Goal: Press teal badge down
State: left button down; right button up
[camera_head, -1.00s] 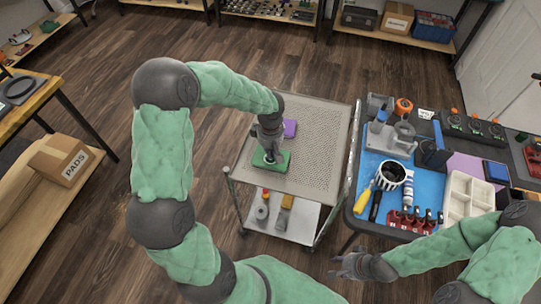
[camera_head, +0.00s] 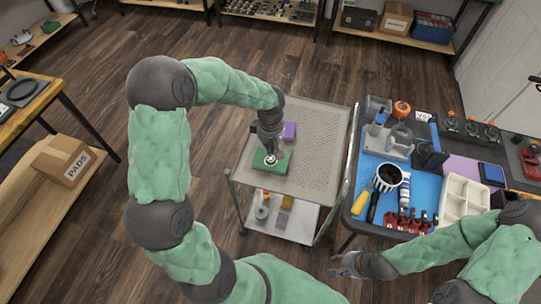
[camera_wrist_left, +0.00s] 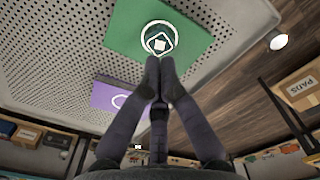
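A green square block (camera_head: 284,166) lies on the perforated top of a grey cart, near its front left corner. A round badge (camera_head: 270,158) with a white ring and a white diamond mark sits on it. In the left wrist view the badge (camera_wrist_left: 160,38) lies on the green block (camera_wrist_left: 125,28), just beyond my fingertips. My left gripper (camera_wrist_left: 160,65) has its fingertips together, with nothing seen between them. I cannot tell whether they touch the badge. My right gripper (camera_head: 343,265) hangs low, in front of the blue-matted bench; its opening is unclear.
A purple block (camera_head: 289,131) lies behind the green block, also on the cart top (camera_head: 315,150). The right part of the cart top is clear. The cart's lower shelf (camera_head: 292,222) holds small parts. At right, the bench carries tools, a cup (camera_head: 389,177) and a white tray (camera_head: 458,203).

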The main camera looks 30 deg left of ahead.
aim_at(270, 159)
pick_arm(q)
notch_tip(270, 159, up, 4)
jog(key=shift+p, duration=1.15)
pick_arm(e)
notch_tip(270, 159, up, 3)
jog(key=shift+f, duration=0.2)
